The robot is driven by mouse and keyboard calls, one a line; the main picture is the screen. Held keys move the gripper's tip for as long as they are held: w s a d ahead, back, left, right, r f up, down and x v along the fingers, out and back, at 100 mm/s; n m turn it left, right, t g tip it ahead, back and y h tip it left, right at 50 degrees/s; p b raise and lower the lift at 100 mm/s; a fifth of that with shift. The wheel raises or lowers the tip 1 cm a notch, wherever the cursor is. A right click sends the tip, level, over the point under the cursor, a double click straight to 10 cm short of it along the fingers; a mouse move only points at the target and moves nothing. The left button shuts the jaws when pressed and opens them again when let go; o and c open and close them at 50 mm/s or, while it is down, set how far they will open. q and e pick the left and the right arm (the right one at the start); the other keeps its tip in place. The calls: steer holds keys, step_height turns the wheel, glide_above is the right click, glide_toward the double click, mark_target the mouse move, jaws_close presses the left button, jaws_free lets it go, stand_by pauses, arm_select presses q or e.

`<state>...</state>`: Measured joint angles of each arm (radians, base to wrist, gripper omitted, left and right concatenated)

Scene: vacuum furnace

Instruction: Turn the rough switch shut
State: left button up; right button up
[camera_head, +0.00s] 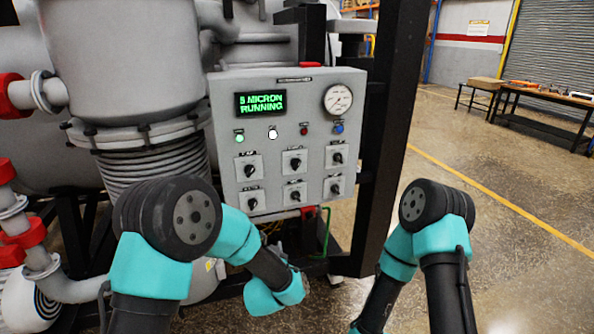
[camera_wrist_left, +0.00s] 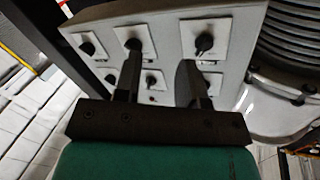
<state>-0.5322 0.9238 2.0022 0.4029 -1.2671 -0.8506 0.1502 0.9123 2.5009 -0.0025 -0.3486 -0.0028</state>
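The grey control panel (camera_head: 225,130) carries two rows of black rotary switches. Their labels are too small to read, so I cannot tell which one is the rough switch. In the head view the lower row has a left switch (camera_head: 252,202), a middle switch (camera_head: 294,195) and a right switch (camera_head: 335,188). My left gripper (camera_wrist_left: 158,62) shows in the left wrist view, with its two fingers apart and nothing between them. Its fingers reach toward the panel face, and I cannot tell whether they touch it. Its fingers cannot be made out in the head view. My right gripper is out of view.
The panel's display (camera_head: 262,103) reads "5 MICRON RUNNING". A pressure gauge (camera_head: 338,99) and several small lamps sit above the switches. A ribbed bellows (camera_head: 150,165) stands left of the panel, and a black frame post (camera_head: 385,130) stands right. Open floor lies further right.

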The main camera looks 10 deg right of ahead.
mark_target(296, 167)
arm_select(q)
steer(key=s+d+r+t, duration=0.1)
steer(key=d+r+t, duration=0.1)
steer(key=d+r, duration=0.2)
steer(key=s+d+r+t+y, duration=0.1)
steer(key=d+r+t, duration=0.1)
steer(key=d+r, duration=0.3)
step_height(296, 167, up, 3)
steer(key=shift+s+d+r+t, duration=0.15)
steer(key=shift+s+d+t, duration=0.05)
steer(key=shift+s+t, duration=0.1)
steer(key=x, duration=1.7)
steer(key=shift+w+a, duration=0.15)
steer(key=shift+w, duration=0.05)
steer(key=shift+c, duration=0.2)
jaws_close()
steer(key=shift+r, duration=0.1)
